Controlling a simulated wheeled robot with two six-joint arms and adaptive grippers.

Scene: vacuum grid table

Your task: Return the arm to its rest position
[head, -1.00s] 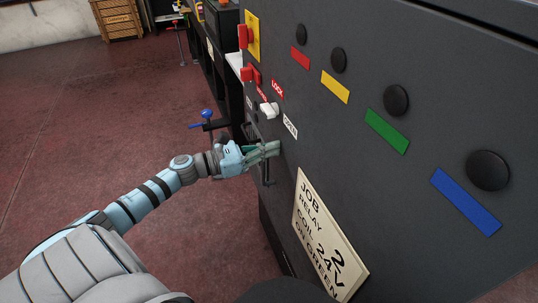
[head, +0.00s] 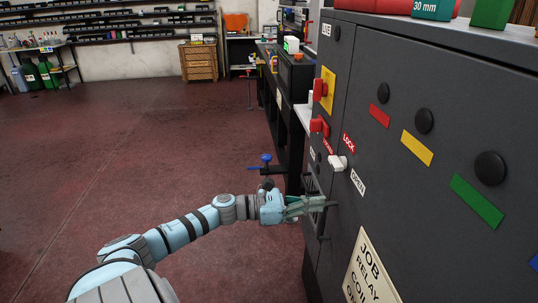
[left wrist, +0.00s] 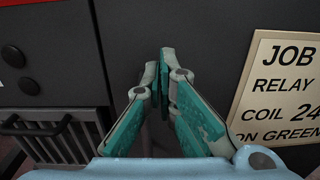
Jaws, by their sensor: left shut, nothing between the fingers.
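My left arm comes in from the lower left in the head view. Its gripper (head: 318,203) is beside the front of the dark cabinet (head: 392,150), low, near the vent area and its handle. In the left wrist view the teal and grey fingers (left wrist: 164,80) are together with nothing between them, in front of the plain dark panel. Whether the fingertips touch the panel cannot be told. My right gripper is in neither view.
The cabinet carries a white lever (head: 338,163), red handles (head: 319,126), black knobs (head: 490,168) and a job sign (head: 370,268). A blue-handled valve or clamp (head: 265,160) stands behind my wrist. A handle (left wrist: 35,126) crosses a vent grille. Red floor at left is clear.

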